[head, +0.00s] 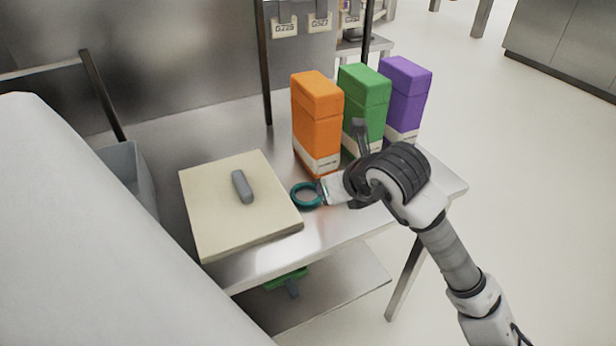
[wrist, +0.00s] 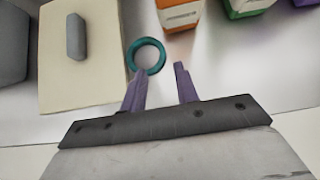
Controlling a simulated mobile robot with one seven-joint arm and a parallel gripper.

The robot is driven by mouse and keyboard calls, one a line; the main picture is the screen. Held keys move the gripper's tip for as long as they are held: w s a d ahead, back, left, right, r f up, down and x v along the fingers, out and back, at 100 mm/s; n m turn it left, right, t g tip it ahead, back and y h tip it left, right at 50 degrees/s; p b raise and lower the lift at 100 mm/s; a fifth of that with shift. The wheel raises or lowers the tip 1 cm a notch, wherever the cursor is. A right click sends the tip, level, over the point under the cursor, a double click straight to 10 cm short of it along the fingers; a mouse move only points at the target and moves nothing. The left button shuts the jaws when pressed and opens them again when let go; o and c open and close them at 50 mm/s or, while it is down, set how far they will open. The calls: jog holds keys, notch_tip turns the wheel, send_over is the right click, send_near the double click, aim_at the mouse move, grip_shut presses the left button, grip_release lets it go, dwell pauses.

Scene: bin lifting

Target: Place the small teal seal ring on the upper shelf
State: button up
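The small teal seal ring (head: 293,197) lies flat on the steel tabletop (head: 235,130), between the cream board and the orange box. In the wrist view, the ring (wrist: 132,56) is just beyond my left fingertip. My gripper (head: 324,188) is low over the table at the ring's right side. Its two fingers, also in the wrist view (wrist: 160,71), are apart with nothing between them. The left fingertip overlaps the ring's near rim; I cannot tell whether they touch. A lower steel shelf (head: 335,290) shows under the tabletop. No shelf is clearly identifiable as the upper one.
Orange (head: 317,120), green (head: 365,95) and purple (head: 405,95) boxes stand behind my gripper. A cream board (head: 210,215) bears a grey block (head: 242,187). A grey bin (head: 125,165) is at left. A green item (head: 288,279) sits below. Dark posts rise behind.

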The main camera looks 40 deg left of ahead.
aim_at(304, 205)
jog(key=p+x, duration=0.1)
jog(key=x, duration=0.6)
jog(key=shift+w+a+f, duration=0.15)
jog(key=shift+a+f, duration=0.05)
jog(key=shift+f, duration=0.15)
grip_shut()
